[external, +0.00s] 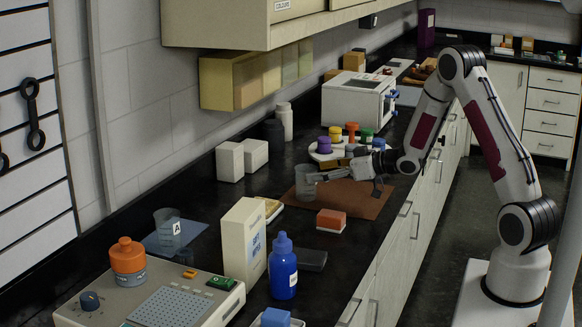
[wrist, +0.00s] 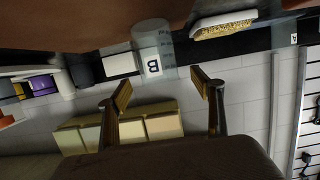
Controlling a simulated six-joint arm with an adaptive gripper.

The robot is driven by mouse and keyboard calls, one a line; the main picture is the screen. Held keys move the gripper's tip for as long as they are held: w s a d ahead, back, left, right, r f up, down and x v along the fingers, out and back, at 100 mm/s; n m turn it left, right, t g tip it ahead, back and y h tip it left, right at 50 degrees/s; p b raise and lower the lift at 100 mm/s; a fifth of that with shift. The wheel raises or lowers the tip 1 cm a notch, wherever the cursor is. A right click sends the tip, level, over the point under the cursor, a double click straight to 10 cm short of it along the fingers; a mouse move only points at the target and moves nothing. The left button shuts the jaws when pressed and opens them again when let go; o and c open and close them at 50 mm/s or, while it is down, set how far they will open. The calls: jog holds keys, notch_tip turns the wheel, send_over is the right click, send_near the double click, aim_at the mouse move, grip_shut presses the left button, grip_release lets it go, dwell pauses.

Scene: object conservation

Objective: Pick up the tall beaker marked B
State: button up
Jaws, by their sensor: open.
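The clear beaker marked B (external: 304,187) stands on the left part of a brown mat (external: 360,203). My gripper (external: 322,176) is level with it, just to its right, and reaches toward it from the right. In the wrist view the beaker (wrist: 152,38) with its white B label appears upside down, just beyond and roughly between the tips of my open gripper (wrist: 163,88). The fingers are apart and hold nothing. I cannot tell whether a tip overlaps the beaker's side. A second clear beaker marked A (external: 167,232) stands on a blue mat at left.
A round tray (external: 316,157) with colourful jars is behind my gripper. An orange-topped block (external: 331,220) lies in front of the brown mat. A cream carton (external: 240,245) and blue bottle (external: 283,270) stand nearer. White boxes (external: 230,162) stand by the wall.

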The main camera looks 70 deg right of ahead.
aim_at(306, 183)
jog(key=shift+w+f, duration=0.1)
jog(key=shift+f+x, duration=0.2)
jog(key=shift+x, duration=0.65)
jog(key=shift+f+x, duration=0.15)
jog(key=shift+x, duration=0.7)
jog(key=shift+w+f, duration=0.2)
jog(key=shift+w, duration=0.4)
jog(key=c, duration=1.2)
